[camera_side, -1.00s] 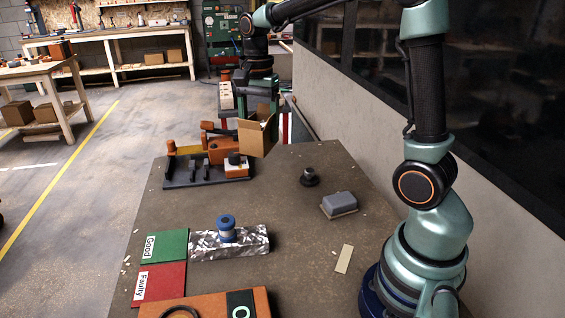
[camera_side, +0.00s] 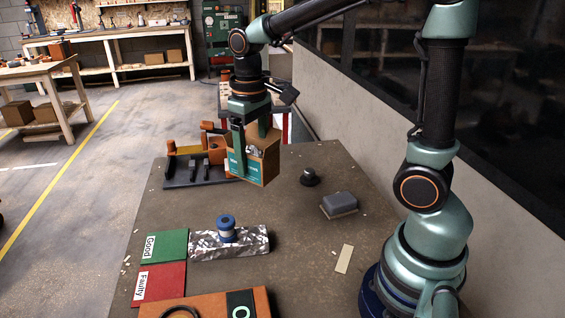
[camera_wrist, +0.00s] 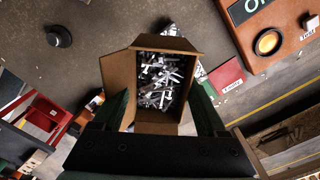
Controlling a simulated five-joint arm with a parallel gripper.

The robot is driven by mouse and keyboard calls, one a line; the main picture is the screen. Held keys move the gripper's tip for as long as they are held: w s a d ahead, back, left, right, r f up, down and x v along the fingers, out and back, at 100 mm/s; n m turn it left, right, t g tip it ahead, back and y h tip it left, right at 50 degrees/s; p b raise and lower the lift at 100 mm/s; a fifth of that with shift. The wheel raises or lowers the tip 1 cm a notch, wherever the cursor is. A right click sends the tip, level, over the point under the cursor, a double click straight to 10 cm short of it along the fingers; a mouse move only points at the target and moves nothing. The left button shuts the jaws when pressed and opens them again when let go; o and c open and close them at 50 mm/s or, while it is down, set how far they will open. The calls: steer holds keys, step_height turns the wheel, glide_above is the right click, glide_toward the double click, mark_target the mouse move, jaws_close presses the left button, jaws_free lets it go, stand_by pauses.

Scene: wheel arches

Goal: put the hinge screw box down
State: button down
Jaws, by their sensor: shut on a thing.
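The hinge screw box is an open brown cardboard box (camera_side: 268,158) with a teal label, held above the table in the side view. In the wrist view the box (camera_wrist: 187,52) is seen from above, full of shiny metal pieces (camera_wrist: 160,82). My gripper (camera_side: 250,150) is shut on the box, with one finger on its near face. In the wrist view, my gripper's fingers (camera_wrist: 162,112) stand at the two sides of the box. The box's underside and any gap to the table are hard to judge in the side view.
The table (camera_side: 300,240) has free room at its middle and right. A dark round knob (camera_side: 309,178), a grey block (camera_side: 340,203), a foil-wrapped bar (camera_side: 205,245), a blue spool (camera_side: 226,225), and green (camera_side: 165,246) and red (camera_side: 162,284) mats lie around.

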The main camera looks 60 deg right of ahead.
steer(key=shift+s+f, duration=0.95)
steer(key=shift+f, duration=0.2)
steer(key=m, duration=0.1)
steer(key=w+d+m, duration=0.1)
steer(key=shift+d+r+m, duration=0.1)
steer(key=shift+r+m, duration=0.1)
steer(key=shift+m, duration=0.2)
steer(key=w+d+r+m, duration=0.1)
steer(key=d+m, duration=0.5)
steer(key=m, duration=0.7)
steer(key=w+d+r+m, duration=0.2)
steer(key=w+d+m, duration=0.2)
steer(key=m, duration=0.9)
steer(key=d, duration=0.3)
steer(key=shift+w+d, duration=0.2)
steer(key=shift+w, duration=0.15)
step_height(320, 180, down, 20)
steer(key=shift+r, duration=0.25)
